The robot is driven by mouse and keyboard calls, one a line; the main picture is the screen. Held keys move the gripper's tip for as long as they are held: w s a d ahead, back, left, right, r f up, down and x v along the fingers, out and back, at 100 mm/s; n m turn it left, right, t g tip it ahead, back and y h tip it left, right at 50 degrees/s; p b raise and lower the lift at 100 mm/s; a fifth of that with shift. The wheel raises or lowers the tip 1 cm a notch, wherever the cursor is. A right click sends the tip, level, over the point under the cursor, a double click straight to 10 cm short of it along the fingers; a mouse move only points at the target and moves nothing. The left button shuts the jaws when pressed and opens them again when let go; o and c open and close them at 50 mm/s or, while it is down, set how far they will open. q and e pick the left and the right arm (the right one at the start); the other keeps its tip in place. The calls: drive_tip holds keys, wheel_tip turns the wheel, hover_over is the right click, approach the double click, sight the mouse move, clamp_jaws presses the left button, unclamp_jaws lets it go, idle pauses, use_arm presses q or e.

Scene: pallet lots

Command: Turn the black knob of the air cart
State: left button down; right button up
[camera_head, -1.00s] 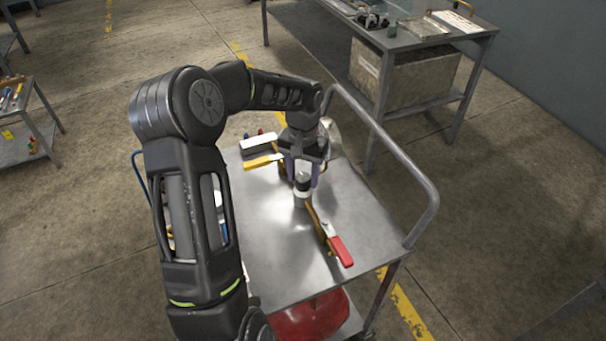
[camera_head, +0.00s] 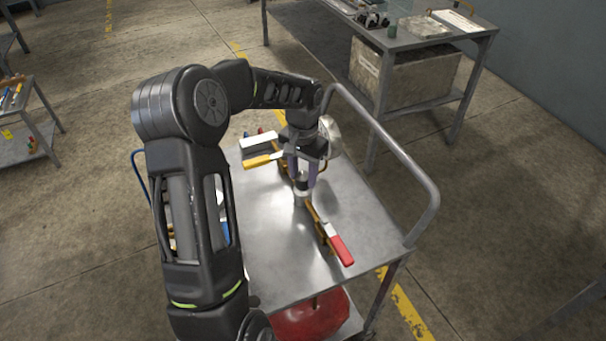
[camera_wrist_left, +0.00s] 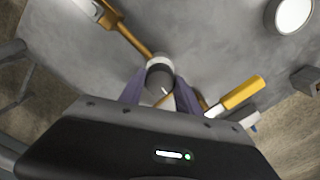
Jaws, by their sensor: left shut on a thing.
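The air cart (camera_head: 370,235) is a grey metal cart with a tubular handle rail. The black knob (camera_head: 301,182) sits on a pale stem above the cart top, near the middle. My left gripper (camera_head: 302,178) comes down over it from above, its purple-grey fingers on either side, shut on the knob. In the left wrist view the round dark knob (camera_wrist_left: 160,77) shows between the fingertips (camera_wrist_left: 160,92), with a pale collar around its far side. A mark on the knob's face is too small to read. My right gripper is not in view.
A red-handled lever (camera_head: 341,250) stands on the brass pipe in front of the knob. A yellow-handled lever (camera_head: 262,160) and a round gauge (camera_head: 331,137) are close behind the gripper. A red tank (camera_head: 310,318) is below. A workbench (camera_head: 425,38) stands at the back right.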

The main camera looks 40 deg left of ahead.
sight(303, 176)
use_arm(q)
drive_tip(key=c, duration=0.9)
unclamp_jaws()
drive_tip(key=shift+o, duration=0.2)
drive_tip(key=shift+r, duration=0.1)
drive_tip(key=shift+r+b, duration=0.55)
drive_tip(key=shift+r, duration=3.3)
